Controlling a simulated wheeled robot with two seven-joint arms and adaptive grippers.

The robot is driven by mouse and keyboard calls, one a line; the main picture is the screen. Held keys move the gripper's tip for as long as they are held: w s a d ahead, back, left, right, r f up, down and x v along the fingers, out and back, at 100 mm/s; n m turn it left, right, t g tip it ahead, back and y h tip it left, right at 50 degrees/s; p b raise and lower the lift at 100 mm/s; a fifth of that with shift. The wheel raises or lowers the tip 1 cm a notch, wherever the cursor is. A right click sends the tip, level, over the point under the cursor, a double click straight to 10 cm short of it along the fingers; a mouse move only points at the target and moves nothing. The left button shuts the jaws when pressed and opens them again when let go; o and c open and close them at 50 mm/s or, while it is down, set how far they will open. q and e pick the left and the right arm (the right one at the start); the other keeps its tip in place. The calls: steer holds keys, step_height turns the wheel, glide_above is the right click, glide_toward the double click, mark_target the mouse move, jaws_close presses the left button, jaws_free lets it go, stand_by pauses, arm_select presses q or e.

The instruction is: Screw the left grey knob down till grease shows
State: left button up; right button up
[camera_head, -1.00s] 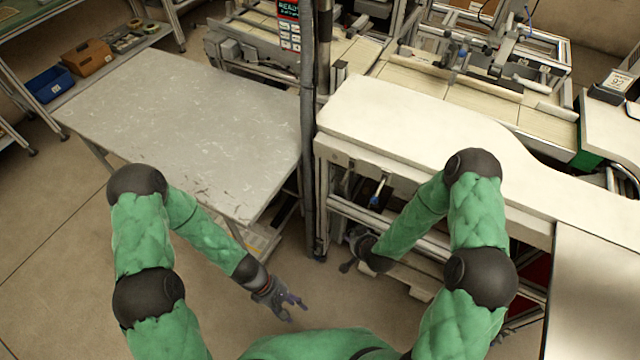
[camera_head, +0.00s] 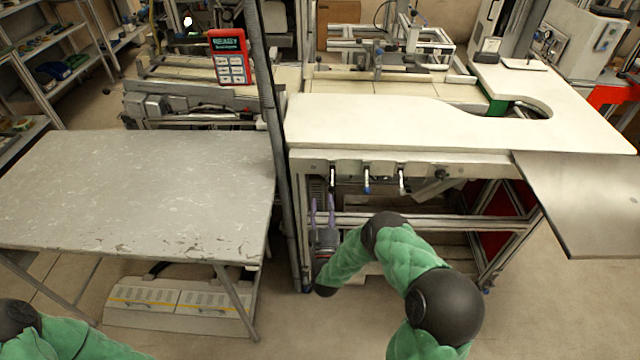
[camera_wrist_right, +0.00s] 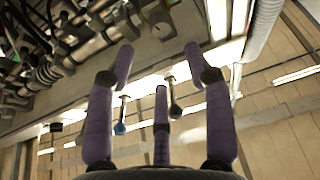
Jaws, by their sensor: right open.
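Under the front edge of the white bench hang several short handles. The left one (camera_head: 332,180) is dark, the middle one (camera_head: 367,182) has a blue end, and the right one (camera_head: 402,182) has a pale end. I cannot tell which is the left grey knob, and no grease can be made out. My right gripper (camera_head: 322,203) is open and empty below the left handle, its purple fingers pointing up. In the right wrist view the open fingers (camera_wrist_right: 159,58) show with a blue-ended handle (camera_wrist_right: 120,127) and a dark grey-ended one (camera_wrist_right: 175,111) beyond, apparently untouched. My left gripper is out of view.
A dark post (camera_head: 271,120) stands just left of my right gripper. A scratched grey table (camera_head: 140,190) is at the left. The white bench top (camera_head: 380,120) is bare, with a metal plate (camera_head: 585,200) at its right. A red READY panel (camera_head: 230,58) stands behind.

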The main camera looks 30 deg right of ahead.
steer(key=b+x, duration=0.2)
steer(key=x, duration=0.7)
steer(key=shift+w+f, duration=0.1)
jaws_close()
